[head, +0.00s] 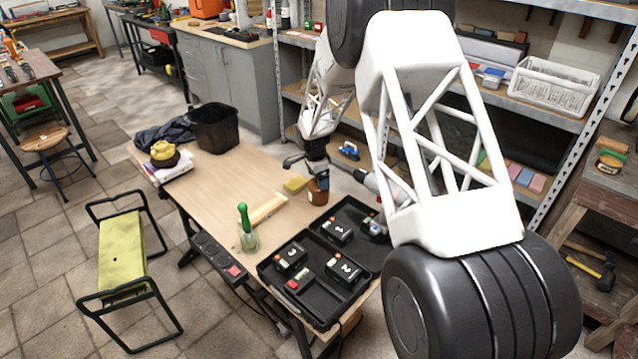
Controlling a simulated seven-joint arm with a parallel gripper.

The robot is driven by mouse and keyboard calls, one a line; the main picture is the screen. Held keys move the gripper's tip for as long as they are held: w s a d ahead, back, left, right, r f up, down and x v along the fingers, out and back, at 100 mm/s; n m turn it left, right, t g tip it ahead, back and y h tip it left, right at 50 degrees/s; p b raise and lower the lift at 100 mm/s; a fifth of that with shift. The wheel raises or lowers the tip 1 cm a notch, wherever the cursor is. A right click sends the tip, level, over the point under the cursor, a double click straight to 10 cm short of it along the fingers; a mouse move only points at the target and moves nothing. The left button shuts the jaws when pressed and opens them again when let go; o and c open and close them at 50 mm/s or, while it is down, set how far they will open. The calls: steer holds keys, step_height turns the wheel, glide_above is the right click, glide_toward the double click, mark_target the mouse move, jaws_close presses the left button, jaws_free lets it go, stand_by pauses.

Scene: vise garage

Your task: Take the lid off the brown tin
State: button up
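The brown tin (317,196) stands on the wooden workbench, near its right edge and just behind the black trays. Its top is partly covered by a dark shape, and I cannot tell whether that is the lid or part of my gripper. My gripper (322,172) points down right above the tin. The view is too small to tell whether the gripper touches the tin.
On the workbench (225,172) are a yellow sponge (295,184), a wood block (268,208), a green-handled brush in a jar (247,230), a black bin (215,127) and black trays (338,287) with battery-like boxes. A shelf rack (540,115) stands behind on the right.

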steer(key=shift+f, duration=0.5)
steer(key=c, duration=1.1)
